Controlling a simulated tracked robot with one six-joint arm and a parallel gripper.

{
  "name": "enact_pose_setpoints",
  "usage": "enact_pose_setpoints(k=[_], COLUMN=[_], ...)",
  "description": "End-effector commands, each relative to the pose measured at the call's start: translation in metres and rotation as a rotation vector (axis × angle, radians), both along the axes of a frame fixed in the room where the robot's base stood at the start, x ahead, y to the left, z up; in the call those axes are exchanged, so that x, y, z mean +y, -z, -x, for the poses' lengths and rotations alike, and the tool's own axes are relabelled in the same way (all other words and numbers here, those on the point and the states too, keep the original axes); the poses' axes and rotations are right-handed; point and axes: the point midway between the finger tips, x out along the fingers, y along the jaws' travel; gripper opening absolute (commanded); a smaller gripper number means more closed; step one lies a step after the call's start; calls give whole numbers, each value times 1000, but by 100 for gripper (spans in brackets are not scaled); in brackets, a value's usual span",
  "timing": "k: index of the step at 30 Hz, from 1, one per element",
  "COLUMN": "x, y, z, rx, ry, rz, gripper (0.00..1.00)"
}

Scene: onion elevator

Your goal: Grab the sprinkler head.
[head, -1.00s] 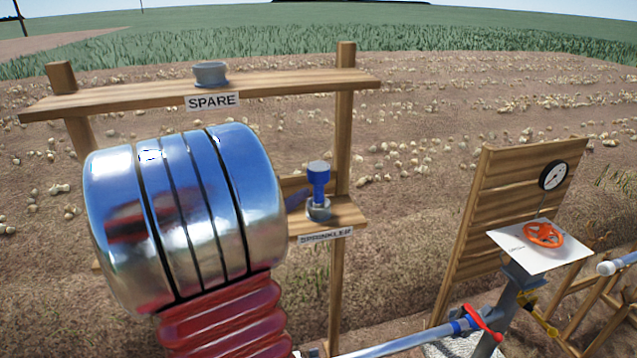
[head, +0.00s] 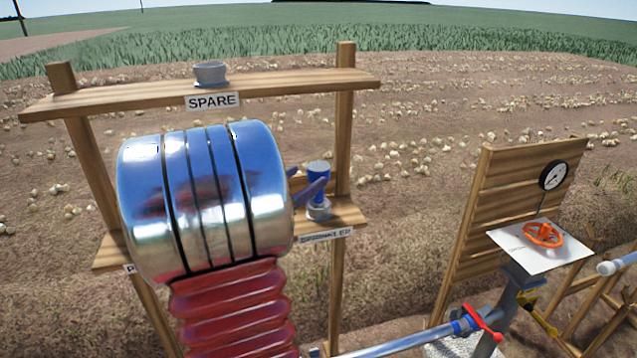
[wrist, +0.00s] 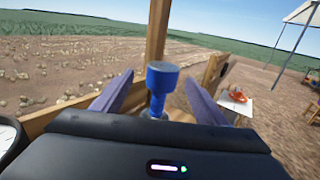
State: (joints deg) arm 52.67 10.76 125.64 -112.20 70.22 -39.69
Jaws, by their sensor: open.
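The sprinkler head (head: 319,168) is blue with a wide round top and a narrower stem. It stands upright in a grey cup (head: 319,211) on the lower shelf. My gripper (wrist: 157,82) is open, with one purple-blue finger on each side of the sprinkler head in the wrist view; the blue top (wrist: 162,73) shows between and beyond them. In the head view a finger crosses in front of the stem. I cannot tell whether the fingers touch it. My shiny arm hides the left of the shelf.
The wooden stand (head: 345,130) has a post right beside the sprinkler head and an upper shelf marked SPARE with a grey cup (head: 210,74). At right stand a gauge board (head: 515,190), an orange handwheel (head: 543,235) and a pipe with a red lever (head: 483,323).

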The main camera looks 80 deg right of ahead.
Motion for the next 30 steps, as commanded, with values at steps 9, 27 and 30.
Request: enact_pose_setpoints(k=[9, 27, 30], x=[-31, -32, -32], y=[-1, -1, -1], z=[17, 17, 17], rx=[0, 0, 0], ry=[1, 1, 1], rz=[0, 0, 0], gripper=[66, 64, 57])
